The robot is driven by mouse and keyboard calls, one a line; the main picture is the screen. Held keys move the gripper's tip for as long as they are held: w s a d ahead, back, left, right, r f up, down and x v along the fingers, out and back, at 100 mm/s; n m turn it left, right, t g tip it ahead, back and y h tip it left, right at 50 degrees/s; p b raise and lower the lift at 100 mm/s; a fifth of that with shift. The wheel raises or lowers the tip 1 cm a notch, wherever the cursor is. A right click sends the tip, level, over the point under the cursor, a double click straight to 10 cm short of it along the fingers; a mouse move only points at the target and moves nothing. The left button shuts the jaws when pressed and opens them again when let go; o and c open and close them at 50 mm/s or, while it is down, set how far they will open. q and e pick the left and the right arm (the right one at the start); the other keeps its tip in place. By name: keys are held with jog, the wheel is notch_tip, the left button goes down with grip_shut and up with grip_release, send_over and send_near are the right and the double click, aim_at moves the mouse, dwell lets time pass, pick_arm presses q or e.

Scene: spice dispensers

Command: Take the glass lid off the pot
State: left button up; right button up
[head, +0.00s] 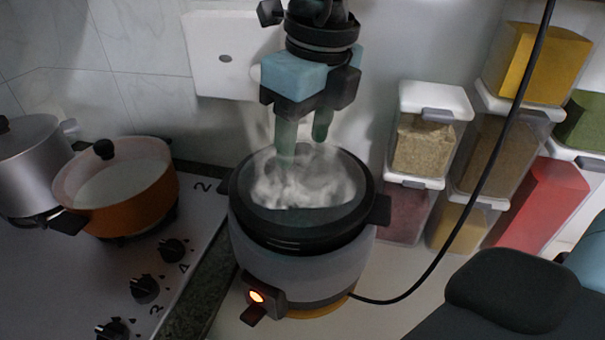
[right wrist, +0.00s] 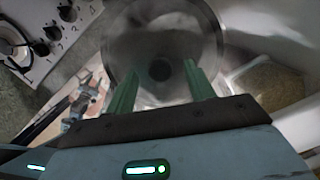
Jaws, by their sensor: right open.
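The pot is a grey rice cooker (head: 300,265) with a dark rim, on the counter in the middle of the head view. Its round glass lid (head: 335,198) lies on top, partly blurred by whitish steam. In the right wrist view the lid (right wrist: 150,30) shows a dark knob (right wrist: 160,70) at its middle. My right gripper (head: 304,148) points down over the lid. It is open, and its green fingertips (right wrist: 160,72) appear on either side of the knob. Whether they touch it I cannot tell. My left gripper is not in view.
An orange pot (head: 130,200) and a metal pot (head: 28,165) stand on the stove (head: 60,285) at the left. Several spice containers (head: 425,145) are stacked at the right, near the cooker. A black cable (head: 480,185) runs from the cooker up past them.

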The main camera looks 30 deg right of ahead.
jog(key=shift+w+f, duration=0.1)
jog(key=shift+f, duration=0.6)
jog(key=shift+c, duration=0.4)
jog(key=shift+r, duration=0.1)
grip_shut()
